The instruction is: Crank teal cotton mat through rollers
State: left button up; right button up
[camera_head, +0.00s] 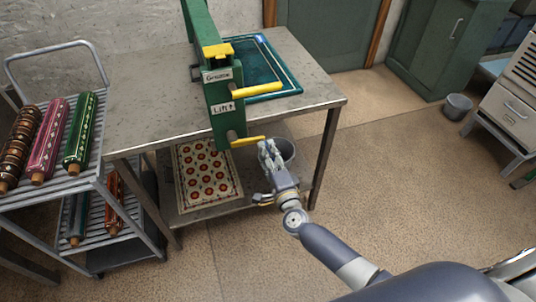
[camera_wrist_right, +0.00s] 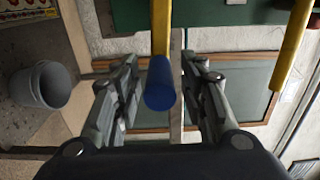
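The teal mat (camera_head: 262,62) with a pale border line lies flat on the metal table behind the green roller machine (camera_head: 222,105). My right gripper (camera_head: 268,150) is at the free end of the lower handle. In the right wrist view, a yellow handle with a blue end (camera_wrist_right: 160,85) lies between its open fingers, with gaps at both sides. The rollers are mostly hidden. My left gripper is out of view.
A patterned mat (camera_head: 207,175) lies on the table's lower shelf, near a grey bucket (camera_head: 287,150). A cart (camera_head: 60,184) with several rolled rugs stands at left. A small bin (camera_head: 457,106) and cabinets stand at right. The floor at right is mostly clear.

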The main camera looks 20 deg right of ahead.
jog(key=c, duration=0.5)
jog(key=shift+o, duration=0.2)
jog(key=r+p, duration=0.4)
jog(key=shift+a+r, duration=0.2)
jog(key=shift+a, duration=0.2)
jog(key=shift+a+r+p, duration=0.1)
jog(key=shift+r+p, duration=0.05)
jog(key=shift+p, duration=0.2)
